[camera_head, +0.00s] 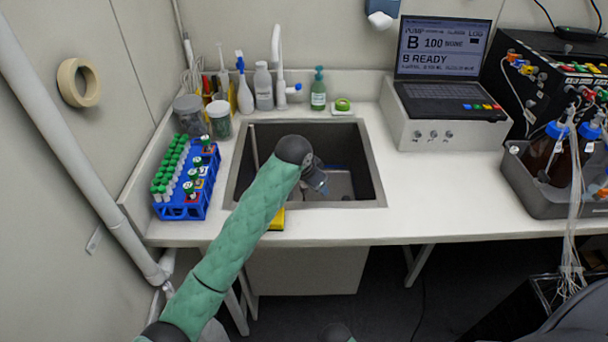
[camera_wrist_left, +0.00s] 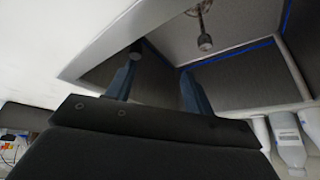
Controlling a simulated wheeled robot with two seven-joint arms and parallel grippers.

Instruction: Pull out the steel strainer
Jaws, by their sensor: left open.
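My left gripper (camera_head: 320,187) reaches down into the dark sink (camera_head: 377,190) in the head view, and the forearm hides part of the basin. In the left wrist view its two blue-grey fingers (camera_wrist_left: 158,70) are spread apart with nothing between them. A grey metal piece with a stem and a round knob (camera_wrist_left: 205,42) shows in the basin beyond the fingers. It looks like the steel strainer, apart from the gripper. The strainer is not visible in the head view.
A blue tube rack (camera_head: 188,185) stands left of the sink. A faucet (camera_head: 277,60), bottles and a green soap bottle (camera_head: 318,90) line the back. A yellow sponge (camera_head: 277,219) is at the front rim. The counter (camera_head: 440,185) to the right is clear.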

